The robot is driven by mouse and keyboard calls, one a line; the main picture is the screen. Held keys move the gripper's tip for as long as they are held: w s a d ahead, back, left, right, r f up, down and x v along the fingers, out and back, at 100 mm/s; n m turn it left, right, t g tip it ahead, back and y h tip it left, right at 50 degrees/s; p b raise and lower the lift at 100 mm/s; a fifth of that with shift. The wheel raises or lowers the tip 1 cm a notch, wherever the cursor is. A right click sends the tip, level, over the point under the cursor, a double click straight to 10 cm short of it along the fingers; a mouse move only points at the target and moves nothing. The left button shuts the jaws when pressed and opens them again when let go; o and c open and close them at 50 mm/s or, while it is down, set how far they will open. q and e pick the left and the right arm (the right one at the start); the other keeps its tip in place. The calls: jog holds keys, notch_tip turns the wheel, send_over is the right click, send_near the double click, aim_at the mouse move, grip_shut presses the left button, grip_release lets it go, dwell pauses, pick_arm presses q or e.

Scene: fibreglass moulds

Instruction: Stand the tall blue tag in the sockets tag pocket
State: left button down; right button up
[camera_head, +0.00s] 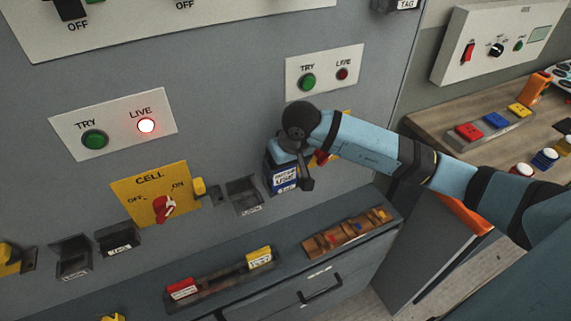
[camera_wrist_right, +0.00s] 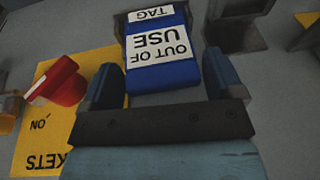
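The tall blue tag (camera_head: 283,176), with a white "OUT OF USE" label, stands upright against the grey panel in the head view. In the right wrist view the blue tag (camera_wrist_right: 163,52) shows upside down, with its lower end at the pocket's white "TAG" label (camera_wrist_right: 151,13), so it appears seated in the sockets tag pocket. My right gripper (camera_wrist_right: 163,70) has one finger on each side of the tag, with narrow gaps visible. In the head view my right gripper (camera_head: 300,165) partly covers the tag. My left gripper is not in view.
A yellow sockets plate (camera_wrist_right: 60,110) with a red switch (camera_wrist_right: 60,82) is beside the tag. An empty pocket (camera_head: 243,195) is to its left. Below, a ledge holds a rack with red (camera_head: 181,289) and yellow (camera_head: 259,257) tags and a wooden tray (camera_head: 345,233).

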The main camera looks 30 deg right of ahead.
jog(key=shift+o, duration=0.8)
jog(key=shift+r, duration=0.5)
jog(key=a+v, duration=0.1)
jog(key=v, duration=1)
jog(key=s+a+f+m+y, duration=0.1)
jog(key=s+a+m+y, duration=0.3)
jog(key=a+m+y, duration=0.6)
jog(key=s+a+f+m+y, duration=0.2)
jog(key=s+a+m+y, duration=0.3)
jog(key=a+m+y, duration=0.5)
jog(key=w+d+f+m+t+h, duration=0.1)
jog(key=d+f+m+t+h, duration=0.5)
jog(key=m, duration=0.8)
jog(key=w+d+f+m+t+h, duration=0.1)
jog(key=d+f+m+t+h, duration=0.15)
jog(key=m+t, duration=0.9)
jog(key=s+d+f+m+g+h, duration=0.2)
jog(key=s+f+m+g+h, duration=0.2)
jog(key=f+m, duration=0.6)
jog(key=s+d+f+m+g+h, duration=0.2)
jog(key=s+f+m+g+h, duration=0.3)
jog(key=s+f+m, duration=0.3)
notch_tip(320, 180, down, 3)
jog(key=m, duration=0.5)
jog(key=shift+s+d+f+b, duration=0.15)
jog(key=shift+s+d+b, duration=0.1)
jog(key=shift+b, duration=0.15)
